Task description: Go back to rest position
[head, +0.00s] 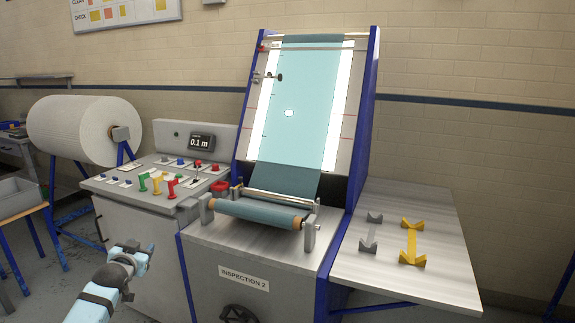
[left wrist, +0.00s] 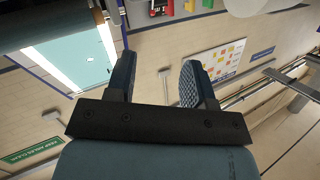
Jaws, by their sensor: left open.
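My left gripper (head: 132,252) is at the lower left of the head view, in front of the control console's cabinet. It is open and empty, and its two spread fingers also show in the left wrist view (left wrist: 160,85). It appears apart from the console and everything else. My right gripper is in neither view.
The control console (head: 140,182) carries levers, buttons and a 0.1 m display. Beside it stands the inspection machine (head: 365,120) with blue-green fabric on a front roller (head: 255,212). A side table (head: 440,220) holds grey and yellow cradles. A white roll (head: 75,130) is far left.

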